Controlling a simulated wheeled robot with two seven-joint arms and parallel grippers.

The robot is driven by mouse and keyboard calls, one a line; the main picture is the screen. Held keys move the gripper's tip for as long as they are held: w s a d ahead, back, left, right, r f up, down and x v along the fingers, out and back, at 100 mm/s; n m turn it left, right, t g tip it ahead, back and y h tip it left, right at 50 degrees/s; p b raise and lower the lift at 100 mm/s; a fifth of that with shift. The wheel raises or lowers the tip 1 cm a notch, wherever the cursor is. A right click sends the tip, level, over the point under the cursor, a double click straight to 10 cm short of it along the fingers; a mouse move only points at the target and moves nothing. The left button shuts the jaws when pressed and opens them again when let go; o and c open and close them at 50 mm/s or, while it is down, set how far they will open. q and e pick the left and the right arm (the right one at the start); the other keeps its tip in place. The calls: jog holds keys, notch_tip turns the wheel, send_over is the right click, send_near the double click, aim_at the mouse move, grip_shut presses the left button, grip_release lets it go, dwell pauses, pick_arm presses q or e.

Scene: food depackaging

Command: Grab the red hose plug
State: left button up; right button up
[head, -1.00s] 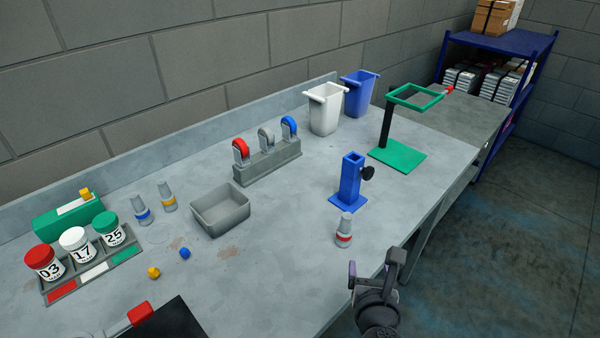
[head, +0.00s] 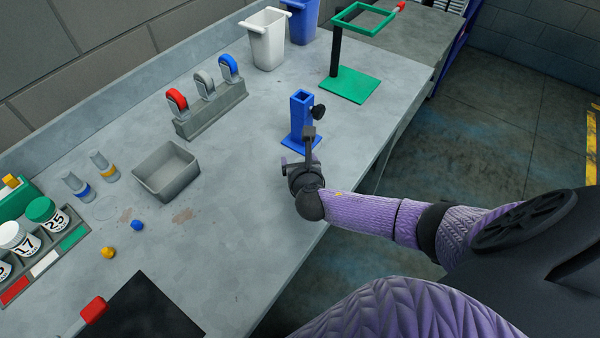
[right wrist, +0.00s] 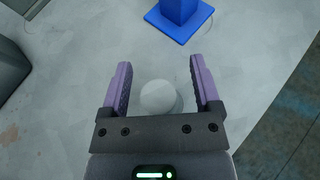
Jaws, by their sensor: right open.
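My right gripper (head: 297,148) is open just in front of the blue stand on the bench. In the right wrist view the gripper (right wrist: 160,66) points down, its two purple-padded fingers apart. Between the fingers is the round pale grey top of the hose plug (right wrist: 159,97), seen from above, with a gap to each finger. The plug's red band is hidden from this angle, and in the head view my gripper hides the plug. My left gripper is not in view.
The blue stand (head: 300,122) with a black knob is just beyond the gripper; its base also shows in the right wrist view (right wrist: 180,18). The bench's right edge is close.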

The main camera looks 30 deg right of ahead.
grip_shut()
jog(key=shift+r, duration=0.1)
